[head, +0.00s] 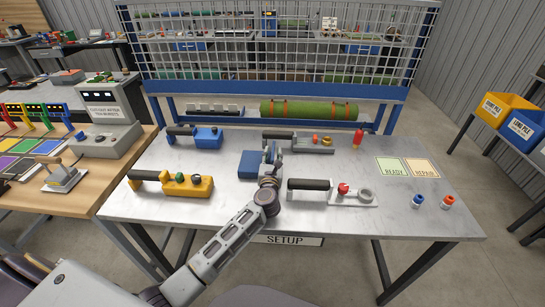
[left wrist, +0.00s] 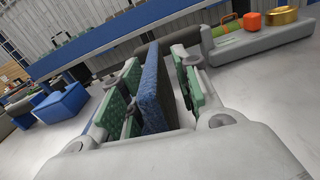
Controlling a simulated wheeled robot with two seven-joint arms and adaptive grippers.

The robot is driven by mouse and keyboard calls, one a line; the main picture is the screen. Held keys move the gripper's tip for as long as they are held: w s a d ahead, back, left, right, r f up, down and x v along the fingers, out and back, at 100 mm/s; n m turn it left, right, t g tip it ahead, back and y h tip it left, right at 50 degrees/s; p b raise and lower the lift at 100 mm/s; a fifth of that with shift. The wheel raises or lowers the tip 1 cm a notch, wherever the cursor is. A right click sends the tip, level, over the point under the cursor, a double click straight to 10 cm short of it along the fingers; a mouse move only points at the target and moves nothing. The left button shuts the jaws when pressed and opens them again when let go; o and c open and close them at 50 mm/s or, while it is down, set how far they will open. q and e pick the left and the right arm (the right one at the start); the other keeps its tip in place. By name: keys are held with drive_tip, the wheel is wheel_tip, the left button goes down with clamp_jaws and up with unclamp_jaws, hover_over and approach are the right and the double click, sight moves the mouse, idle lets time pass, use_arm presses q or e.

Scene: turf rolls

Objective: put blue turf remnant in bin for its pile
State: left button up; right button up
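The blue turf remnant (head: 249,164) is a small flat blue square at the middle of the grey table. In the left wrist view the remnant (left wrist: 152,90) stands on edge between the green-padded fingers of my left gripper (left wrist: 160,92). A pale gap shows between it and the right-hand pad, so the fingers look parted around it. In the head view my left gripper (head: 269,156) is right beside the remnant and hides part of it. At the far right are a yellow bin (head: 507,101) and a blue bin (head: 524,128) labelled LONG PILE; the yellow label is hard to read. My right gripper is out of view.
Around the gripper on the table (head: 225,205) lie a blue tool (head: 208,137), a yellow tool (head: 187,185) and grey black-handled tools (head: 353,195). READY and REPAIR cards lie at right. A wire-mesh rack (head: 285,50) with a green turf roll (head: 308,110) stands behind.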

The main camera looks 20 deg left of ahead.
use_arm(q)
drive_tip(key=shift+s+r, duration=0.1)
drive_tip(key=shift+b+v, duration=0.35)
drive_tip(key=shift+v, duration=5.6)
